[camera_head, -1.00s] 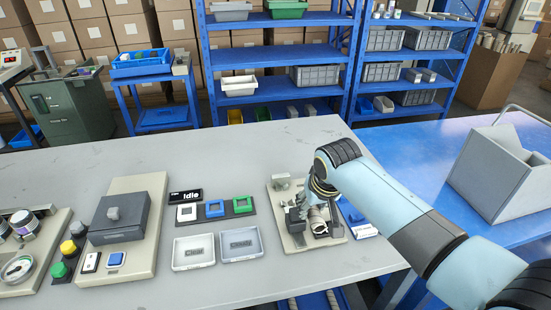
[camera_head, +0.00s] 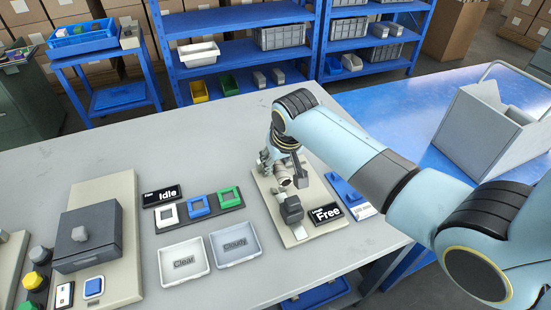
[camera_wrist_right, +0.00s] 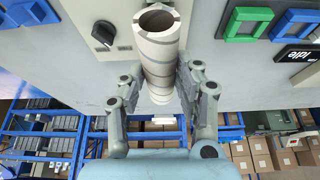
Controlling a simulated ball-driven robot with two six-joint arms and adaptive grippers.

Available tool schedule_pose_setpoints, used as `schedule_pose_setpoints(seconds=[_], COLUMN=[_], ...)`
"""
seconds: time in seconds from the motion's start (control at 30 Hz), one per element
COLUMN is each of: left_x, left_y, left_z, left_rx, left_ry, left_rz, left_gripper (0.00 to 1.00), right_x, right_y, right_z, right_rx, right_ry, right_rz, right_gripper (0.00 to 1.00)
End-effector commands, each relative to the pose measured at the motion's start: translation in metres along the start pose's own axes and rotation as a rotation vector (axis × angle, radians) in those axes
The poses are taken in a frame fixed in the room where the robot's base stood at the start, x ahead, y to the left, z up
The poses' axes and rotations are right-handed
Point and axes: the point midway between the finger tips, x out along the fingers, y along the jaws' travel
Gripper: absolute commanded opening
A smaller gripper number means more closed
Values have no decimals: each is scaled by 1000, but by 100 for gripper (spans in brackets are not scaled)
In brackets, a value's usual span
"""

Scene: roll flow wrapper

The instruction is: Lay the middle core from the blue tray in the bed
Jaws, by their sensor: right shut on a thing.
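My right gripper (camera_head: 278,166) is shut on a pale, ringed hollow core (camera_head: 284,180). In the right wrist view the core (camera_wrist_right: 158,45) sits between the fingers (camera_wrist_right: 160,88), its open end at the top. In the head view the core is over the beige loader plate (camera_head: 299,235), behind a dark grey block (camera_head: 291,208) on it. I cannot tell whether the core touches anything below, and the bed is not clearly seen. My left gripper is out of view.
A grey boxy machine (camera_head: 88,235) is further left. Grey tabletop is free behind the plate.

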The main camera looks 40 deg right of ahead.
Motion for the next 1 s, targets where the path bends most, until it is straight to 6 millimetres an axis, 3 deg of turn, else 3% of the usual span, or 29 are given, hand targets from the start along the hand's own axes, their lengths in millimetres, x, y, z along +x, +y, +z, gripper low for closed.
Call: schedule_pose_setpoints(seconds=[0.53,1.0], left_x=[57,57], left_y=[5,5], left_z=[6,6], left_rx=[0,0], left_ry=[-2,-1], left_rz=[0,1], left_gripper=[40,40], right_x=[48,56], right_y=[0,0], right_z=[20,23], right_rx=[0,0], right_ry=[-1,0], right_rz=[0,0], right_gripper=[7,7])
